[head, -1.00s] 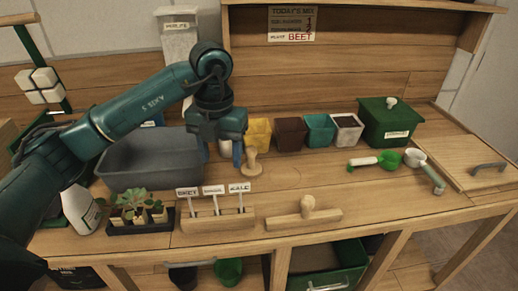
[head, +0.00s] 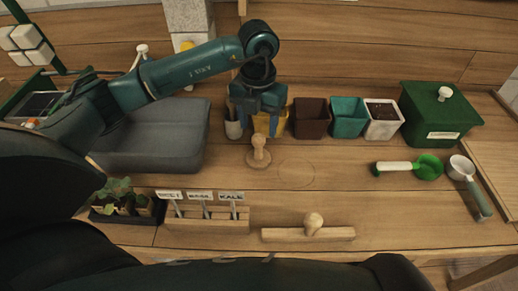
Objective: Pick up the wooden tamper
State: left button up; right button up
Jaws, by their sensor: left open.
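The wooden tamper (head: 259,157) is a small pale piece with a round base and a knob on top. It stands upright on the bench, in the middle of the head view. My left gripper (head: 258,127) is open, pointing down just behind and above the tamper's knob. Its fingers are apart and the tamper does not look gripped. The exact gap between fingers and knob is hard to tell. My right gripper is not in view.
A grey tub (head: 150,150) is left of the tamper. Brown (head: 311,118) and teal (head: 348,118) pots and a green box (head: 436,120) stand behind to the right. A label holder (head: 205,222) and a wooden bar with a knob (head: 285,235) lie in front.

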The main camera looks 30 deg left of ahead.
aim_at(258, 135)
pick_arm(q)
jog(key=shift+s+d+f+p, duration=0.1)
jog(key=shift+s+f+p, duration=0.1)
jog(key=shift+f, duration=0.85)
jog(key=shift+s+d+f+p, duration=0.1)
jog(key=shift+f+p, duration=0.15)
jog(key=shift+f, duration=0.75)
jog(key=shift+s+d+f+p, duration=0.1)
jog(key=shift+s+f+p, duration=0.1)
jog(key=shift+f, duration=0.85)
jog(key=shift+w+a, duration=0.1)
jog(key=c, duration=1.1)
